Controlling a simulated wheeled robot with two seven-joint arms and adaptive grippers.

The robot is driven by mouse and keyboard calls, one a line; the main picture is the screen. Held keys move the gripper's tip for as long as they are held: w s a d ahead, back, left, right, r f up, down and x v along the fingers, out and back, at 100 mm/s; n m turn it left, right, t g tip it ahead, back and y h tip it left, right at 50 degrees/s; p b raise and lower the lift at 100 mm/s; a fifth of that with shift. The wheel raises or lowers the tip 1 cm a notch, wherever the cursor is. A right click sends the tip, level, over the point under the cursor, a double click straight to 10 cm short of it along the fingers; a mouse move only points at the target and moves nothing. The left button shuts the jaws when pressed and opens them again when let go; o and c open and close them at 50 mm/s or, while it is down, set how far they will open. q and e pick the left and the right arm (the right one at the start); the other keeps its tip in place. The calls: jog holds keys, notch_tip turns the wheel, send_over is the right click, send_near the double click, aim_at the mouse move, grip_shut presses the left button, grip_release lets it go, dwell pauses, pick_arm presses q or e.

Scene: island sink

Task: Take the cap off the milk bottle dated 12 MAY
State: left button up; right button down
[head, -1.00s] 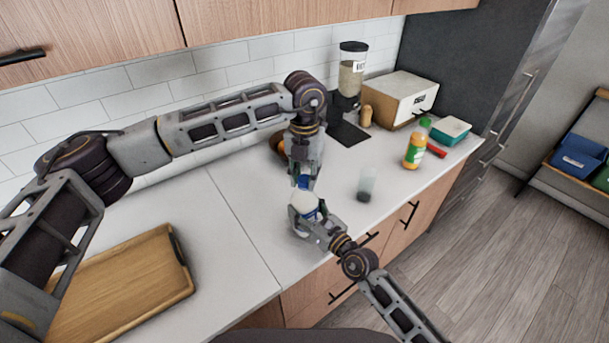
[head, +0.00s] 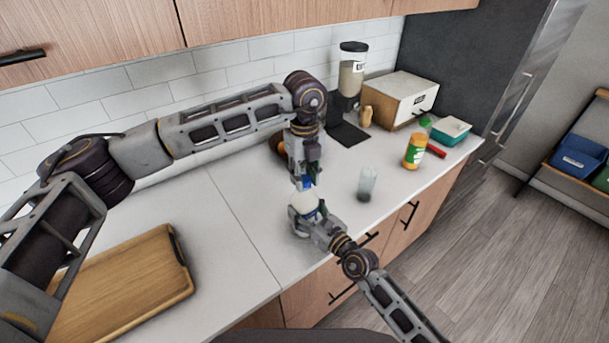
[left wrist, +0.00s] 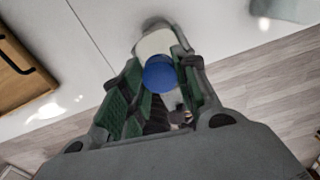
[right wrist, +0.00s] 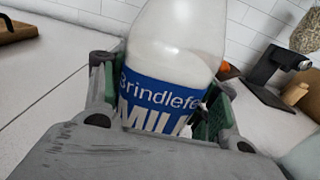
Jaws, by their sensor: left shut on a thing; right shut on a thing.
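The white milk bottle (head: 304,204) with a blue label stands upright over the counter. In the right wrist view the bottle (right wrist: 180,40) fills the middle, its label reading "Brindlefe… MILK"; its top is cut off and no date shows. My right gripper (head: 312,214) is shut around the bottle's body. The blue cap (head: 307,184) is at the bottle's top, and my left gripper (head: 305,178) is shut on it from above. In the left wrist view the cap (left wrist: 160,76) sits between the green finger pads, the bottle behind it. I cannot tell whether cap and neck are apart.
A clear glass (head: 366,185) stands right of the bottle. An orange bottle with a green label (head: 414,152), a teal container (head: 452,131) and a bread box (head: 402,98) are farther right. A wooden tray (head: 115,285) lies at the left. The counter between is bare.

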aim_at(304, 178)
pick_arm(q)
jog(key=n, duration=0.5)
jog(key=shift+n, duration=0.3)
jog(key=shift+r, duration=1.15)
dwell(1.0)
jog(key=shift+r, duration=1.95)
pick_arm(e)
jog(key=shift+c, duration=1.7)
grip_release()
jog(key=shift+s+d, duration=0.1)
jog(key=shift+v, duration=5.85)
